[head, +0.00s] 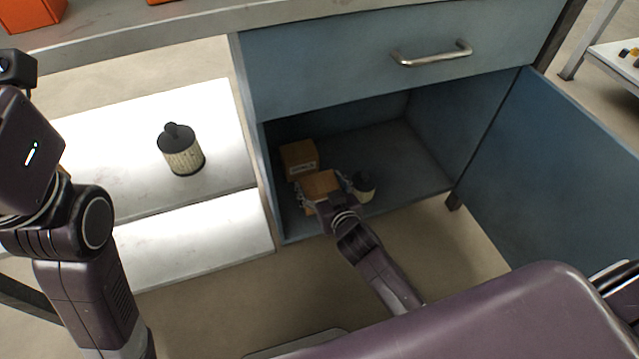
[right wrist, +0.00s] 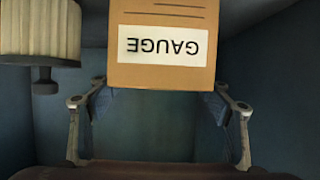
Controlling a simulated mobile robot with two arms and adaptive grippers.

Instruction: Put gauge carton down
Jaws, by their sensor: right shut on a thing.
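The gauge carton (head: 319,184) is an orange-brown box inside the open blue cabinet in the head view. My right gripper (head: 324,196) is shut on it, one finger on each side. In the right wrist view the carton (right wrist: 163,50) shows a white label reading "GAUGE", upside down, between the fingertips of my right gripper (right wrist: 160,96). I cannot tell whether its base touches the cabinet floor (head: 405,160). My left arm stands at the left of the head view, but its gripper fingers do not show.
A second carton (head: 299,157) stands just behind the held one. A pale canister with a dark cap (head: 364,187) stands close to its right. The cabinet door (head: 560,170) hangs open at the right. Another canister (head: 181,154) stands on the white shelf (head: 225,120) at left.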

